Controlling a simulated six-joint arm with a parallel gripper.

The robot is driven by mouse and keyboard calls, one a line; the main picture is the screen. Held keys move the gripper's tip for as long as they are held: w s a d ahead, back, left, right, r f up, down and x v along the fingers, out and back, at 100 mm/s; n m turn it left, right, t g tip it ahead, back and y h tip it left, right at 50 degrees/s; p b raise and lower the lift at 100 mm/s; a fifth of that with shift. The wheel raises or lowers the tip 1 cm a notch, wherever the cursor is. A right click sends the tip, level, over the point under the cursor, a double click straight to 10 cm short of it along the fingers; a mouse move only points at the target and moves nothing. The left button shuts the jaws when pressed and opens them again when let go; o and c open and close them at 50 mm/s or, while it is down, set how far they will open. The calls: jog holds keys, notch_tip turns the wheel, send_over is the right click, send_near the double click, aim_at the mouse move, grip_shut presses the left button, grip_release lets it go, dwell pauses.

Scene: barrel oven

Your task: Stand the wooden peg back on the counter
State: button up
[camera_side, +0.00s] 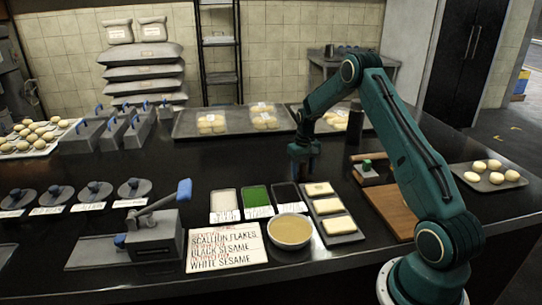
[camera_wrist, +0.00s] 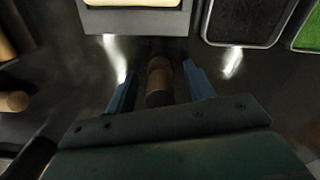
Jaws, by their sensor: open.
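My gripper (camera_side: 304,170) hangs low over the dark counter (camera_side: 170,165), behind the small topping trays. In the wrist view my gripper (camera_wrist: 160,88) has its two blue fingers apart. The wooden peg (camera_wrist: 159,78), a short brown cylinder, shows between the fingers, with dark gaps on both sides. Its lower end in the picture is close to the gripper body, and I cannot tell whether it stands or lies. In the side view I cannot make out the peg.
A grey tray (camera_side: 323,206) of pale dough squares lies in front of my gripper. A black topping tray (camera_side: 287,195), a green one (camera_side: 256,196) and a bowl (camera_side: 290,231) are beside it. A wooden board (camera_side: 396,213) lies right. In the wrist view another wooden rounded end (camera_wrist: 14,101) shows left.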

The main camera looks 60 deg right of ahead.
notch_tip(320, 180, up, 14)
dwell(0.7)
jog(key=shift+a, duration=0.1)
jog(key=s+a+r+n+t, duration=0.1)
jog(key=s+a+r, duration=0.2)
jog(key=a+r, duration=0.3)
jog(key=s+a+r+n+t+h, duration=0.1)
jog(key=s+a+r, duration=0.25)
jog(key=a, duration=0.35)
jog(key=s+a+r+n+t, duration=0.1)
jog(key=s+a+r, duration=0.1)
jog(key=a+r, duration=0.4)
jog(key=s+a+f+n+t, duration=0.1)
jog(key=s+a, duration=0.5)
jog(key=s, duration=0.3)
jog(key=s+a+f+n+t+y, duration=0.1)
jog(key=s+a+n, duration=0.1)
jog(key=s+a, duration=0.5)
jog(key=shift+s+a+f+t, duration=0.2)
jog(key=shift+s+t, duration=0.1)
jog(key=shift+s, duration=0.65)
